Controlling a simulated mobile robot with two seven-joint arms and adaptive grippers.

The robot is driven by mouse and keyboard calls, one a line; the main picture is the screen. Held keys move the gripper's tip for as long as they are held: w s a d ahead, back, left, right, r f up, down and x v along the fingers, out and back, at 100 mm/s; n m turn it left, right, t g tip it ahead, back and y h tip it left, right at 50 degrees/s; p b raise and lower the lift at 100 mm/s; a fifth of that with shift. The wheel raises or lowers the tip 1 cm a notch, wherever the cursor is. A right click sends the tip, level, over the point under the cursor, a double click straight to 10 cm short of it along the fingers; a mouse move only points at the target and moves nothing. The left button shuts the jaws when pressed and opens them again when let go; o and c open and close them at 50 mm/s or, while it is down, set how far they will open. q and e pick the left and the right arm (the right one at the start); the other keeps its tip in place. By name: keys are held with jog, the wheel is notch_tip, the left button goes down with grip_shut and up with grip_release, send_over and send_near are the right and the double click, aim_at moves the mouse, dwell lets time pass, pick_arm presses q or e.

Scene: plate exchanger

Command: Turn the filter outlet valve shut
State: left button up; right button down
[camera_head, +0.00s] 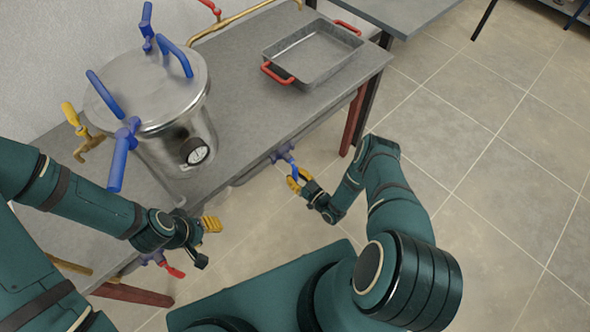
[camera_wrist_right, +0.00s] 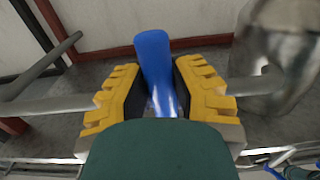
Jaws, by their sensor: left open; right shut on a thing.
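A valve with a blue lever handle (camera_head: 292,164) sits at the front edge of the grey table. My right gripper (camera_head: 297,179) is at this handle, its yellow fingers shut on it. In the right wrist view the blue handle (camera_wrist_right: 155,70) stands up between the two yellow fingers (camera_wrist_right: 162,98). Another valve with a red handle (camera_head: 172,270) is low at the table's near left. My left gripper (camera_head: 207,231) is open and empty, just above and right of that red handle. No label shows which valve is the filter outlet.
A steel vessel (camera_head: 172,125) with blue lid clamps and a gauge (camera_head: 195,152) stands on the table (camera_head: 240,120). A metal tray (camera_head: 312,55) with red handles lies at the back. A yellow-handled tap (camera_head: 75,125) is left of the vessel. The floor at right is clear.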

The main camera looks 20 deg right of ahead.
jog(key=shift+a, duration=0.35)
jog(key=c, duration=0.8)
grip_release()
jog(key=shift+o, duration=0.2)
jog(key=shift+s+d, duration=0.1)
jog(key=shift+d, duration=0.05)
jog(key=shift+s, duration=0.2)
jog(key=v, duration=1.1)
jog(key=shift+s, duration=0.25)
